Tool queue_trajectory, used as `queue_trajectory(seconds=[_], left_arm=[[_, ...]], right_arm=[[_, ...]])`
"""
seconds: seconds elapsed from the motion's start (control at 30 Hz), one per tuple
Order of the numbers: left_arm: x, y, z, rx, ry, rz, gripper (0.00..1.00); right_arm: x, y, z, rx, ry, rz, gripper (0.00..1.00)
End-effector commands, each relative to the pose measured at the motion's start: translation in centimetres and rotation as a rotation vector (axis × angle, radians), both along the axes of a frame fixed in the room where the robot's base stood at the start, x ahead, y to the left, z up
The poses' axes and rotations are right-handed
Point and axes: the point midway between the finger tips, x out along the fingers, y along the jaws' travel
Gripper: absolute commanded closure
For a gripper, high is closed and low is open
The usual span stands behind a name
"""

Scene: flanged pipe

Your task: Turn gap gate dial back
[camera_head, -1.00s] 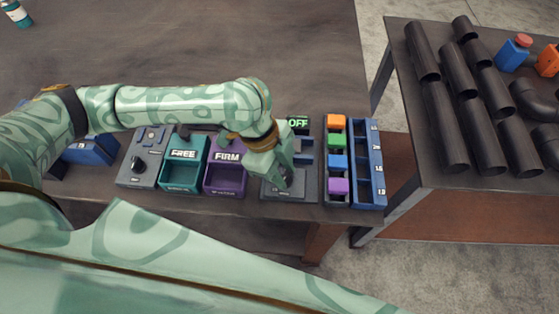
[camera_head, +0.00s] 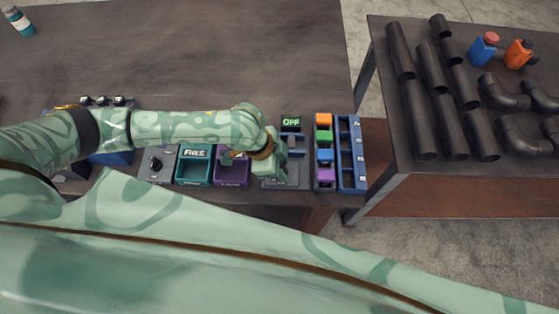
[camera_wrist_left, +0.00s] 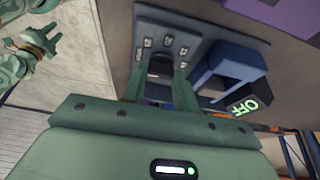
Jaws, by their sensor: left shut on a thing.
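The gap gate unit is a dark grey panel (camera_head: 292,176) near the table's front edge, with a green-lit OFF display (camera_head: 291,122) behind it. In the left wrist view the panel (camera_wrist_left: 195,40) carries several small pale marks in an arc around a dark dial (camera_wrist_left: 160,66). My left gripper (camera_head: 282,172) is down over this panel. In the left wrist view its two green fingers (camera_wrist_left: 160,85) are shut on the dial, one on each side. The fingers partly hide the dial, so its pointer position cannot be read. A green clawed part, perhaps my right gripper (camera_wrist_left: 35,45), shows at the left there.
A teal FREE tray (camera_head: 194,181) and a purple tray (camera_head: 231,180) stand left of the panel. Several coloured blocks (camera_head: 324,138) and a blue rack (camera_head: 346,185) stand close on its right. Black pipes (camera_head: 415,115) lie on the right-hand table. The table behind is mostly bare.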

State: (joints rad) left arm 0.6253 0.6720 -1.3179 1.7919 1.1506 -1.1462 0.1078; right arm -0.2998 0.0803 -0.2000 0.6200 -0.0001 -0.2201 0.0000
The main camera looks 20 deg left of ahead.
Motion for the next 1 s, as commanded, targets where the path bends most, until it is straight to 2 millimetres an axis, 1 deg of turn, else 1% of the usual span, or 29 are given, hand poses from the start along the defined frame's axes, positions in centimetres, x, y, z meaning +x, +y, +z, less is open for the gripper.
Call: queue_trajectory(seconds=[0.37, 0.4, 0.47, 0.5, 0.73, 0.83, 0.93, 1.0], left_arm=[[0.1, -0.1, 0.1, -0.003, 0.0, 0.008, 0.94], [0.1, -0.1, 0.1, -0.003, 0.0, 0.007, 0.68], [0.1, -0.1, 0.1, -0.003, 0.0, 0.007, 0.51], [0.1, -0.1, 0.0, -0.002, 0.0, 0.007, 0.49], [0.0, 0.0, 0.1, -0.002, 0.0, 0.006, 0.49], [0.0, 0.2, 0.5, -0.002, -0.001, 0.007, 0.49], [-0.1, 0.7, 1.9, 0.0, -0.003, 0.006, 0.49], [-0.2, 1.3, 3.4, 0.0, -0.004, 0.007, 0.49]], right_arm=[[0.0, 0.0, 0.1, 0.0, 0.0, 0.0, 0.67], [0.0, 0.0, 0.1, 0.0, 0.0, 0.0, 0.67], [0.0, 0.0, 0.1, 0.0, 0.0, 0.0, 0.67], [0.0, 0.0, 0.1, 0.0, 0.0, 0.0, 0.67], [0.0, 0.0, 0.1, 0.0, 0.0, 0.0, 0.67], [0.0, 0.0, 0.3, 0.0, -0.001, 0.0, 0.67], [0.1, 0.1, 0.8, 0.001, -0.002, 0.0, 0.67], [0.1, 0.0, 1.4, 0.0, -0.004, 0.0, 0.67]])
